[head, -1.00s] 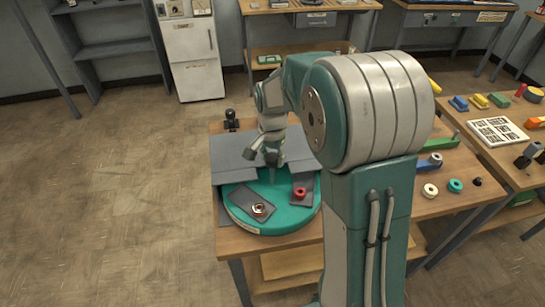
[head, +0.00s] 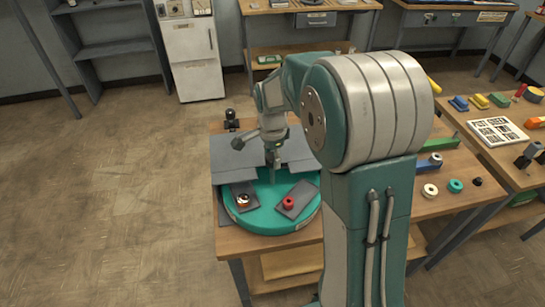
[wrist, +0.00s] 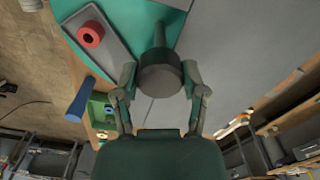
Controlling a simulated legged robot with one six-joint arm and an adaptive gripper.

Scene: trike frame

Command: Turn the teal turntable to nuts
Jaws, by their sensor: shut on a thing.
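The teal turntable (head: 266,214) sits on a wooden table. It carries grey plates, one with a metallic nut-like piece (head: 243,200) at the left and one with a red ring (head: 289,202) at the front right. The red ring also shows in the wrist view (wrist: 91,34). My gripper (head: 273,163) is over the back part of the turntable. In the wrist view its fingers are shut on a dark round knob (wrist: 160,77) at the end of a post. Grey panels hide the turntable's back.
Grey panels (head: 292,150) cover the table behind the turntable. A small black object (head: 231,121) stands at the back left corner. A white ring (head: 430,190) and a teal ring (head: 455,186) lie on the right. Open floor is at the left.

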